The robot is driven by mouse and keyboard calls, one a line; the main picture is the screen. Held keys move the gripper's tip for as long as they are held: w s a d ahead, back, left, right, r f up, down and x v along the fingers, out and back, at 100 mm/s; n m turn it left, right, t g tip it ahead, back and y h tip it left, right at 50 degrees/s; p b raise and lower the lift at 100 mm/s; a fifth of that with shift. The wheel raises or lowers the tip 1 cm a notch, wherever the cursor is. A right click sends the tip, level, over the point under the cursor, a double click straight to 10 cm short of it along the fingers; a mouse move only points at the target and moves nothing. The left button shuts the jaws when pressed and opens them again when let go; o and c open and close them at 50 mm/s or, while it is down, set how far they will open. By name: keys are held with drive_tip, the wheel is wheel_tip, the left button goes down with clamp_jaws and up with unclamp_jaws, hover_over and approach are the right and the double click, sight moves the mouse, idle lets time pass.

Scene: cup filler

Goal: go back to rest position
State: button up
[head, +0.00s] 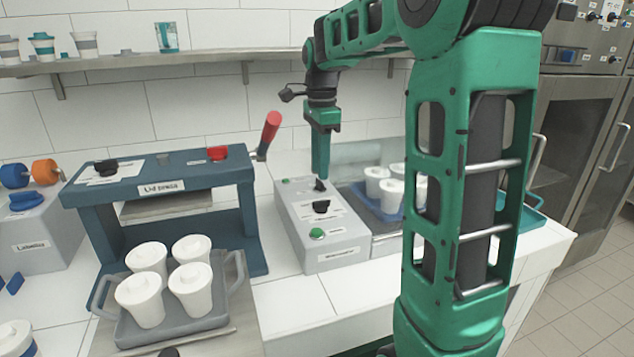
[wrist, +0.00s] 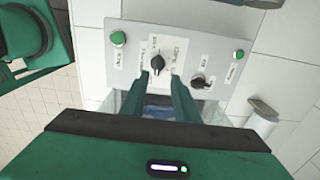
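My green gripper (head: 320,175) hangs fingers down over the far part of the grey control box (head: 339,238). In the wrist view my gripper's two fingers (wrist: 162,80) stand apart with a gap and nothing held between them. A black knob (wrist: 157,63) on the box shows just beyond the fingertips, roughly in line with the gap; it also shows in the head view (head: 320,185). I cannot tell whether a finger touches it. A second black knob (wrist: 198,81) lies to the right in the wrist view. My arm is bent over the counter from the right.
A blue lid press (head: 160,190) with a red-handled lever (head: 270,134) stands left of the box. A grey tray (head: 228,318) with several white lidded cups is in front of it. More white cups (head: 391,193) stand right of the box. A shelf (head: 130,66) runs along the wall.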

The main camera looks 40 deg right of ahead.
drive_tip(key=shift+r, duration=0.95)
drive_tip(key=s+a+f+n, duration=0.1)
drive_tip(key=s+f+n, duration=0.3)
drive_tip(key=s, duration=0.6)
drive_tip(key=s+a+f+n, duration=0.1)
drive_tip(key=s+f+n, duration=0.4)
drive_tip(key=s, duration=0.4)
drive_tip(key=s+a+f+n, duration=0.1)
drive_tip(key=s+f+n, duration=0.3)
drive_tip(key=s, duration=0.6)
drive_tip(key=shift+s+f+n, duration=0.25)
drive_tip(key=shift+s+n, duration=0.05)
drive_tip(key=shift+n, duration=0.7)
drive_tip(key=shift+a, duration=0.1)
drive_tip(key=shift+w+f, duration=0.2)
drive_tip(key=shift+w, duration=0.45)
